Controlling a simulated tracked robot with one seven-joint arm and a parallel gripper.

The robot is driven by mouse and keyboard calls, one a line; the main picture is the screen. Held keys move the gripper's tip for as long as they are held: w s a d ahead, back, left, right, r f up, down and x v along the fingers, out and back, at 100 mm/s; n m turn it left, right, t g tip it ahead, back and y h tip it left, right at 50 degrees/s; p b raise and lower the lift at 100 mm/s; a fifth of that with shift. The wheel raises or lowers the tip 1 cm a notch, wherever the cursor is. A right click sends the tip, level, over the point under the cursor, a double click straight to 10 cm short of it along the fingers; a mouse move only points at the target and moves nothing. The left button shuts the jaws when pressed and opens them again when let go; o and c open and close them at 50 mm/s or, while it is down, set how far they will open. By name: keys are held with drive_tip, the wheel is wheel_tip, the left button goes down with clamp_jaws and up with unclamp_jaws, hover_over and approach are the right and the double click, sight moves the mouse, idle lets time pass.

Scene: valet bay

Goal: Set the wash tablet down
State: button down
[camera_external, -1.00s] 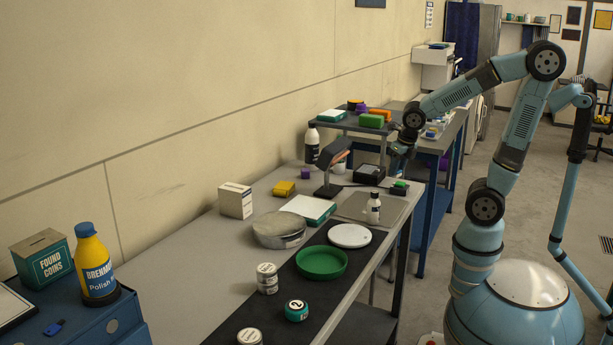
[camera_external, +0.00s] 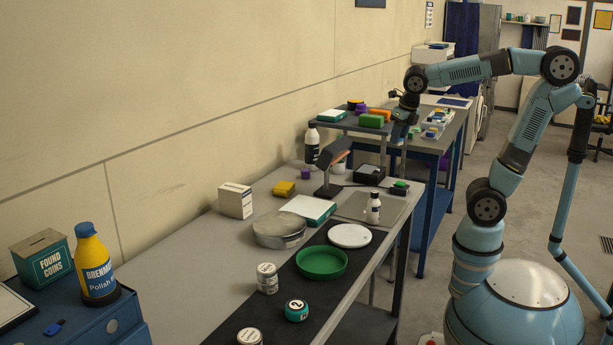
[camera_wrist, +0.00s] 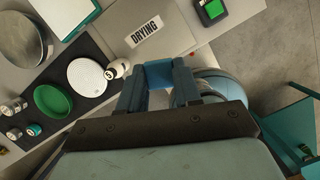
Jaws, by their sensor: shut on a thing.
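My gripper (camera_wrist: 158,86) is shut on a small blue block, which I take to be the wash tablet (camera_wrist: 158,75). The block sits between the two fingertips in the wrist view. In the external view my gripper (camera_external: 403,130) hangs in the air, fingers down, by the right side of the raised shelf; the block cannot be made out there. Below it in the wrist view lies a grey mat marked DRYING (camera_wrist: 168,38); the mat (camera_external: 360,208) also shows at the bench's far end.
A white bottle (camera_external: 373,208) stands at the mat's edge. A white disc (camera_external: 349,236) and green dish (camera_external: 321,262) lie on the black runner. A lamp (camera_external: 331,165) and a box with a green top (camera_external: 399,187) stand near the mat. Much of the mat is bare.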

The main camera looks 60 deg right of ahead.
drive_tip(key=w+a+r, duration=0.1)
drive_tip(key=w+a, duration=0.2)
drive_tip(key=w, duration=0.4)
drive_tip(key=w+a+r, duration=0.1)
drive_tip(key=w+a, duration=0.2)
drive_tip(key=w, duration=0.3)
hover_over(268, 203)
drive_tip(key=s, duration=0.1)
drive_tip(key=f, duration=2.3)
drive_tip(key=shift+s+a+f, duration=0.15)
drive_tip(key=shift+a+f, duration=0.1)
drive_tip(key=shift+w+f, duration=0.2)
drive_tip(key=shift+f, duration=1.5)
drive_tip(key=shift+f, duration=0.1)
